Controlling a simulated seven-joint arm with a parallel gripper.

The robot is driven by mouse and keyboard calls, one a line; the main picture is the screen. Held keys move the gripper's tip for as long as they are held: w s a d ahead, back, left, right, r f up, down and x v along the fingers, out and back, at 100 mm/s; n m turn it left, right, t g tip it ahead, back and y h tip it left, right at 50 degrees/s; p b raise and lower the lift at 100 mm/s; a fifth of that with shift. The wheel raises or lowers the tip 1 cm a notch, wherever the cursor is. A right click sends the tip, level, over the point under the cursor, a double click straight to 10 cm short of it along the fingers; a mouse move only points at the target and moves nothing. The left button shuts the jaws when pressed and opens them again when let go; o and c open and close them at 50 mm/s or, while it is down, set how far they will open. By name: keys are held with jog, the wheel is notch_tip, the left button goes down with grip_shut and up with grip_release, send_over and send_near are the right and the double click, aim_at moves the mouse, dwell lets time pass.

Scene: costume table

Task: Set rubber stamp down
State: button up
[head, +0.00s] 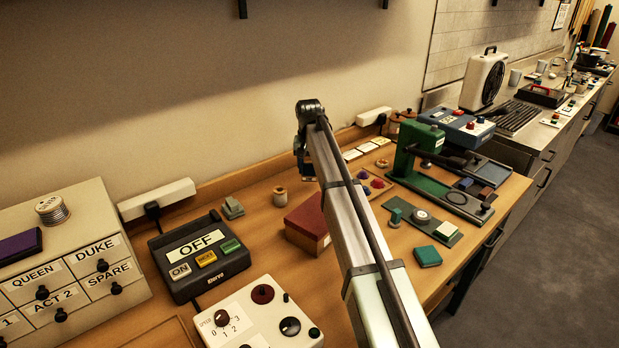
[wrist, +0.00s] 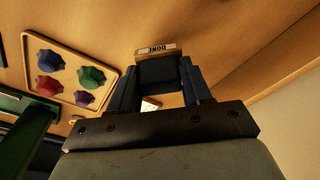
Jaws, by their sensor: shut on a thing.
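My gripper (wrist: 160,92) is shut on a dark block with a wooden edge, which I take for the rubber stamp (wrist: 157,50). The edge bears a pale label reading "DONE", upside down in the wrist view. The fingers flank the dark part. A small pale patch shows below it between the fingers. In the head view my gripper (head: 309,177) hangs behind my forearm, above the back of the wooden table (head: 262,262). The stamp is not clear there, and I cannot tell whether it touches the table.
A tray of coloured knobs (wrist: 35,66) lies left of my gripper in the wrist view. In the head view a red box (head: 308,226), a wooden spool (head: 280,197) and pale cards (head: 352,155) lie nearby. A green press (head: 420,165) stands to the right.

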aim_at(310, 175)
jog(key=shift+f, duration=1.95)
jog(key=shift+f, duration=0.1)
jog(key=o, duration=1)
jog(key=shift+o, duration=0.2)
notch_tip(310, 175, up, 12)
jog(key=s, duration=0.1)
jog(key=shift+s, duration=0.25)
